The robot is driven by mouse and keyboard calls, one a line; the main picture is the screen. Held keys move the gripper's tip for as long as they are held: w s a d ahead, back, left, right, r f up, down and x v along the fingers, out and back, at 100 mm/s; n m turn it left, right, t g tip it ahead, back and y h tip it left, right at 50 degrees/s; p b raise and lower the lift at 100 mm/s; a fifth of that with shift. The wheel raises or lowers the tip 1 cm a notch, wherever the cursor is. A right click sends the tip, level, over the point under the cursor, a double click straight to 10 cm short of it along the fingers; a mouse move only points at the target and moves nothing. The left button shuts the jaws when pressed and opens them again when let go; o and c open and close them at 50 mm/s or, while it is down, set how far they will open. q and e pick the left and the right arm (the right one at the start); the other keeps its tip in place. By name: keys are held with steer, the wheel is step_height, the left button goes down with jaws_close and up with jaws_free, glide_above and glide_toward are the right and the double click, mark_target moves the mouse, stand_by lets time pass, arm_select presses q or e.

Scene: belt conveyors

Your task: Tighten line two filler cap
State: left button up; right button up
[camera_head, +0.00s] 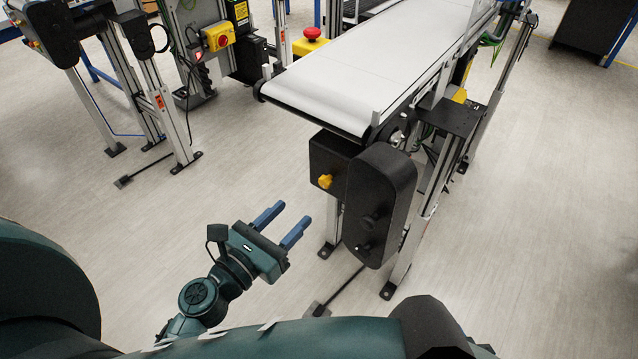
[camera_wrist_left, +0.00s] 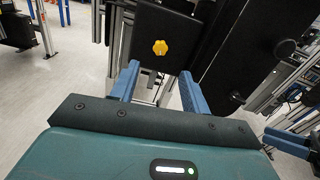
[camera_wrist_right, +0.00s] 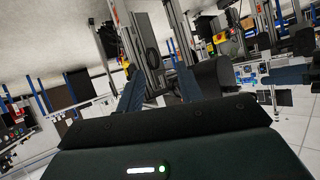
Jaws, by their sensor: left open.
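The yellow filler cap (camera_head: 325,181) sits on the front of a black gearbox (camera_head: 328,158) under the near end of the white belt conveyor. In the left wrist view the cap (camera_wrist_left: 160,47) is a lobed yellow knob, seen beyond and between my left fingertips. My left gripper (camera_head: 295,212) is open and empty, its blue fingers short of the gearbox and below the cap in the head picture. My right gripper (camera_wrist_right: 160,80) shows in its own wrist view with its fingers apart and nothing between them. It cannot be made out in the head view.
A large black drive cover (camera_head: 379,205) stands right beside the cap. Conveyor legs and feet (camera_head: 389,290) reach the floor below. A yellow box with a red button (camera_head: 312,36) is behind, and another conveyor frame (camera_head: 165,110) stands left. The floor between is clear.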

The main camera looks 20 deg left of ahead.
mark_target(323, 184)
arm_select(q)
steer(key=p+x, duration=0.1)
steer(key=x, duration=0.8)
steer(key=shift+w+d+p, duration=0.15)
steer(key=shift+w+p, duration=0.15)
steer(key=shift+w, duration=0.05)
arm_select(e)
steer(key=shift+s+d+r+n, duration=0.1)
steer(key=shift+d+r+n, duration=0.1)
steer(key=shift+r+n, duration=0.15)
arm_select(q)
steer(key=c, duration=1)
steer(key=shift+f, duration=0.1)
